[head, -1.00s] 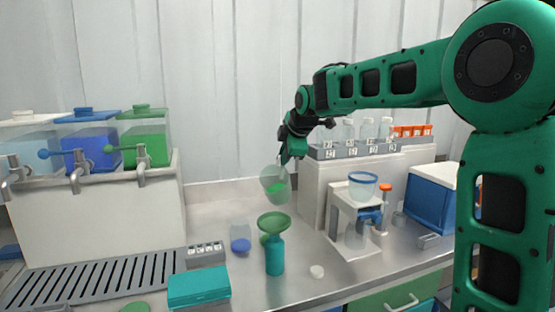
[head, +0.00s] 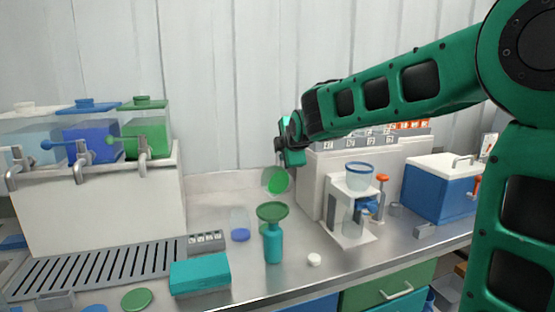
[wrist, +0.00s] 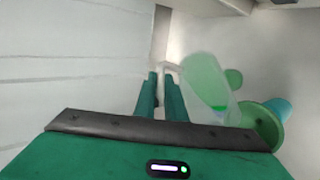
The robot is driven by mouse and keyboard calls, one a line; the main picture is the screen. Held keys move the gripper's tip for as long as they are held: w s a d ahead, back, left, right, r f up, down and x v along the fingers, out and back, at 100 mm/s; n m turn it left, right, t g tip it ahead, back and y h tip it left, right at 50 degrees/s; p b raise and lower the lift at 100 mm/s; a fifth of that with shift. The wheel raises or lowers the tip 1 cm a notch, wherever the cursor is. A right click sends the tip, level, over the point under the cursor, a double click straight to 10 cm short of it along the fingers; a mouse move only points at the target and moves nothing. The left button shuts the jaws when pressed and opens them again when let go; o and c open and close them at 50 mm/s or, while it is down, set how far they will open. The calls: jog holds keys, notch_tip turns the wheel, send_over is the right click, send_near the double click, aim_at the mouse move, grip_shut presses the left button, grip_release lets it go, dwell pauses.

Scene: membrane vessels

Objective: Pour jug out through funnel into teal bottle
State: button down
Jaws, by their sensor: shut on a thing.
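My gripper (head: 284,166) is shut on the clear jug (head: 277,181), which holds bright green liquid. The jug is tilted, above and slightly right of the funnel. The green funnel (head: 272,211) sits on top of the teal bottle (head: 272,245), which stands upright on the bench. In the wrist view, the gripper fingers (wrist: 160,82) are at the jug's handle side, and the tilted jug (wrist: 203,82) partly covers the funnel (wrist: 266,122). The teal bottle (wrist: 283,108) shows behind the funnel. I see no stream between jug and funnel.
A clear container with a blue end (head: 240,234) stands left of the bottle. A teal box (head: 200,273) and a drain grate (head: 90,270) lie further left. A white stand (head: 350,222) is at right, with a white knob-like piece (head: 314,259) in front. Tanks with taps stand at back left.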

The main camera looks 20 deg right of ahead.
jog(key=shift+s+a, duration=0.1)
jog(key=shift+a, duration=0.05)
dwell(0.3)
jog(key=shift+s+a+r+n+t+h, duration=0.1)
jog(key=shift+s+a+n+t+h, duration=0.1)
jog(key=shift+s+t, duration=0.2)
jog(key=shift+s+a+r+n+t+h, duration=0.15)
jog(key=shift+s+t, duration=0.15)
jog(key=shift+t, duration=0.2)
jog(key=shift+s, duration=0.1)
jog(key=shift+s+a+r+n+t+h, duration=0.2)
jog(key=shift+s+a+t, duration=0.25)
jog(key=shift+s, duration=0.25)
jog(key=shift+s+a+r+n+t+h, duration=0.1)
jog(key=shift+s+a+r+t, duration=0.1)
jog(key=shift+s+a+t, duration=0.35)
jog(key=shift+s+d, duration=0.15)
jog(key=shift+s, duration=0.05)
jog(key=shift+s, duration=0.1)
